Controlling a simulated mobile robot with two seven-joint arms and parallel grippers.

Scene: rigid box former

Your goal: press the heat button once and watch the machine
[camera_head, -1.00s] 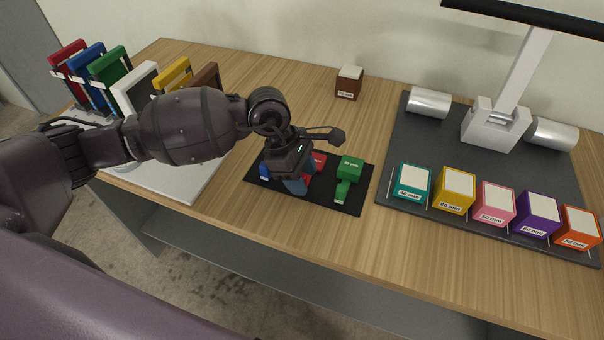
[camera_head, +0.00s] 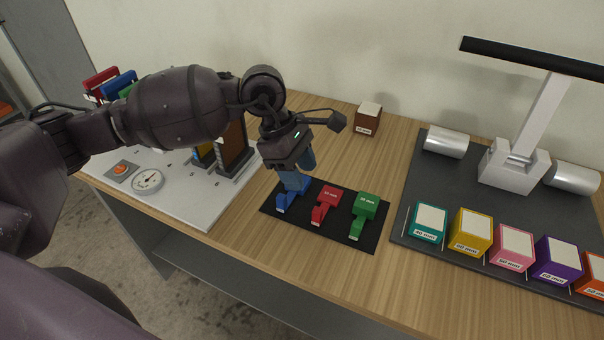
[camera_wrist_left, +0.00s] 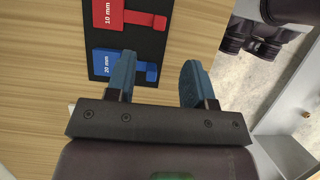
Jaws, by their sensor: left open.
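A round orange-red button (camera_head: 121,169) sits on a small grey plate at the left front of the white machine board (camera_head: 205,205). I take it for the heat button, but I can read no label. My left gripper (camera_head: 299,172) is open and empty, with blue fingertips, above the blue end of the black mat, well right of the button. In the left wrist view its two fingers (camera_wrist_left: 157,68) are apart, near the blue 20 mm block (camera_wrist_left: 122,66). My right gripper is not in view.
Blue (camera_head: 291,191), red (camera_head: 325,204) and green (camera_head: 364,214) blocks lie on the black mat. Coloured upright panels (camera_head: 234,147) stand on the board, partly behind my left arm. A brown box (camera_head: 367,119) stands behind. A dark tray (camera_head: 400,228) with several coloured boxes is at right.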

